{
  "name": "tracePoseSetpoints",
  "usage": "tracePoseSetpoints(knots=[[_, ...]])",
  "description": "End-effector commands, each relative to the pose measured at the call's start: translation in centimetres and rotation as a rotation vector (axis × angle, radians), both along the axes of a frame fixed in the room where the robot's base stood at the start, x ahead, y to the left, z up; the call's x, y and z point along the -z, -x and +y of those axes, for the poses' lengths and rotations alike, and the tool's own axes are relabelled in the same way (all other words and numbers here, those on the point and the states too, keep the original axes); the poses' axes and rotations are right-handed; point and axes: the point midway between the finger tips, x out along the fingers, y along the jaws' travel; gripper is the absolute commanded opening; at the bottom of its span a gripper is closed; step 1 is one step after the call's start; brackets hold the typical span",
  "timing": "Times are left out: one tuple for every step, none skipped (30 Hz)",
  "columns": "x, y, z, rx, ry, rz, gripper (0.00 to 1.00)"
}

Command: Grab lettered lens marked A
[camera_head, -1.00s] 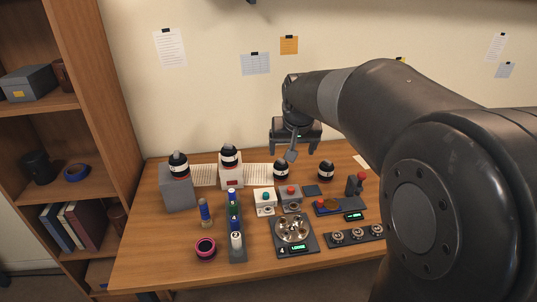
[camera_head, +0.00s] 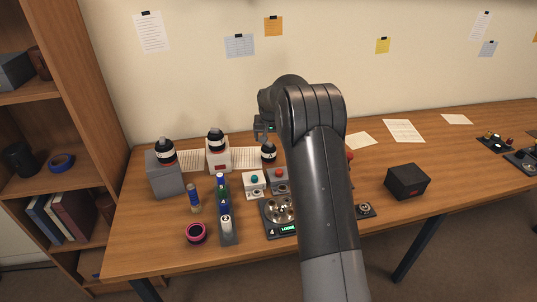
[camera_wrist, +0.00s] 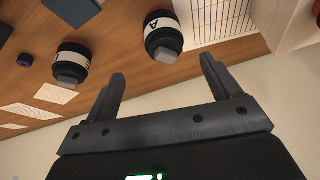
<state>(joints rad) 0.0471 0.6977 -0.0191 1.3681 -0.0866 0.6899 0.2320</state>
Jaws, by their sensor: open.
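In the wrist view, the lens marked A (camera_wrist: 163,32) is a black cylinder with a white band bearing the letter and a grey blocky end. It lies just beyond my gripper (camera_wrist: 163,69), between the lines of its two spread fingers and apart from them. The gripper is open and empty. In the head view, a black lens with a white band (camera_head: 268,153) by the lined paper appears to be the same one; its letter is unreadable there. My gripper (camera_head: 265,134) is above it, partly hidden by my arm.
Another banded lens (camera_wrist: 73,62) stands beside it in the wrist view. In the head view, banded lenses sit on a grey box (camera_head: 165,180) and a white box (camera_head: 219,160). A black box (camera_head: 407,181) is at right. The wall is close behind.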

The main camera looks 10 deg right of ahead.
Motion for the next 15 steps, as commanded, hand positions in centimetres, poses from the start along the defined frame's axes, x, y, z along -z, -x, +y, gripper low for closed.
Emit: tracePoseSetpoints(knots=[[0.7,-0.3,-0.1,0.000,0.000,0.002,0.83],[1.2,-0.4,-0.1,0.000,0.000,0.002,0.83],[1.8,-0.7,-0.1,0.000,0.000,0.003,0.83],[2.3,-0.8,-0.2,0.000,0.000,0.003,0.83],[2.7,-1.0,-0.2,0.000,0.000,0.003,0.83],[3.3,-1.2,-0.3,0.000,-0.001,0.003,0.83],[3.6,-1.4,-0.3,0.000,0.000,0.002,0.83],[3.9,-1.5,-0.3,0.000,0.000,0.001,0.83],[4.2,-1.7,-0.3,0.000,0.000,0.001,0.83],[4.5,-1.8,-0.4,0.000,0.000,0.001,0.83],[4.6,-1.8,-0.4,0.000,0.000,0.001,0.83],[4.8,-1.9,-0.4,0.000,0.000,0.001,0.83],[4.9,-2.0,-0.3,0.000,0.000,0.001,0.83],[5.2,-2.0,-0.3,-0.001,0.000,0.002,0.83],[5.6,-2.2,-0.3,-0.001,0.000,0.002,0.83]])
